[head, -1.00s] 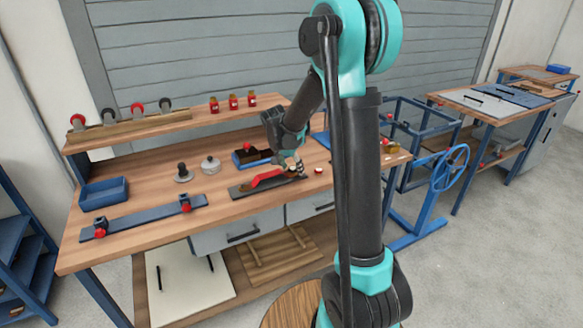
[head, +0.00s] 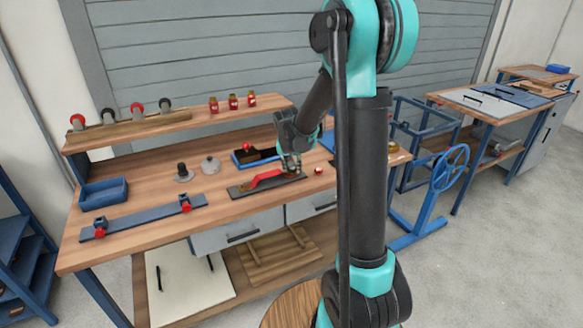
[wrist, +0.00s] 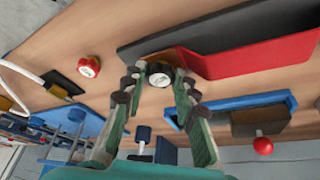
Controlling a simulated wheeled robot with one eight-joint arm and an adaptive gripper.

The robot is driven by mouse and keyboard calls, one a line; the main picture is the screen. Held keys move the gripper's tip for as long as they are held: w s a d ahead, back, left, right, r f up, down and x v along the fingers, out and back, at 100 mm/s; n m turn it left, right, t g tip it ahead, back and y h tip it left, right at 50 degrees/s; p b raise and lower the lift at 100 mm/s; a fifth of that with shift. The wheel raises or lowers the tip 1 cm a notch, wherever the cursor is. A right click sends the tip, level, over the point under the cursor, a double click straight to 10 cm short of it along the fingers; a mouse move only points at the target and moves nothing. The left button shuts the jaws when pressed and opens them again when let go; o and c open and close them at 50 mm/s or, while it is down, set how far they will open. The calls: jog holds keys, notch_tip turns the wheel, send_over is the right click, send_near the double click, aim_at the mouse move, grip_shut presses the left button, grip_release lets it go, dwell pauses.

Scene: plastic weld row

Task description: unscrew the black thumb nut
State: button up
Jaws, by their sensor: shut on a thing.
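The black thumb nut (wrist: 158,75), a round dark nut with a pale face, sits between my fingertips in the wrist view. My gripper (wrist: 157,82) is shut on it, with a finger on each side. In the head view my gripper (head: 291,166) points down at the right end of a dark plate (head: 240,192) carrying a red bar (head: 266,179). The plate (wrist: 185,32) and the red bar (wrist: 265,58) show beside the nut in the wrist view. The nut is too small and covered to make out in the head view.
A red knob with a white top (wrist: 89,66) stands on the bench close by, also in the head view (head: 319,170). A blue tray (wrist: 280,104) with a dark block and red ball lies behind. A blue bin (head: 104,193) stands at the bench's left.

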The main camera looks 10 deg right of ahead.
jog(key=n, duration=0.2)
jog(key=n+y, duration=0.1)
jog(key=shift+w+d+n, duration=0.15)
jog(key=shift+d+n, duration=0.05)
jog(key=shift+n, duration=0.2)
jog(key=n+y, duration=0.1)
jog(key=n, duration=0.2)
jog(key=shift+w+d+n+y, duration=0.1)
jog(key=shift+n+y, duration=0.3)
jog(key=n+y, duration=0.1)
jog(key=n, duration=0.3)
jog(key=shift+r+g, duration=0.1)
jog(key=shift+g, duration=0.2)
jog(key=n+g+y, duration=0.1)
jog(key=n, duration=0.2)
jog(key=shift+d, duration=0.1)
jog(key=o, duration=1.1)
